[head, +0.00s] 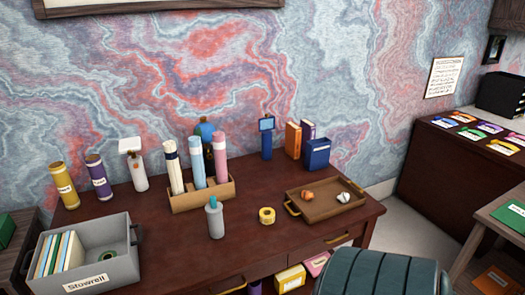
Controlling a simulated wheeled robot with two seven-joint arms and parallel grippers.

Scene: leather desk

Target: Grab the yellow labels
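A small yellow roll (267,215) lies on the dark wooden desk (240,245), left of the brown tray. It may be the yellow labels, but I cannot read any marking on it. A yellow box (290,277) with a white label shows low at the desk's front, partly hidden. A yellow cylinder (63,186) with a white label stands at the desk's far left. Neither of my grippers is in view.
A grey bin (122,268) with folders stands front left. A wooden holder (195,200) carries several tall tubes, with a grey bottle (215,219) in front. A brown tray (318,212) holds two small items. A dark green ribbed chair back (378,272) blocks the front right.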

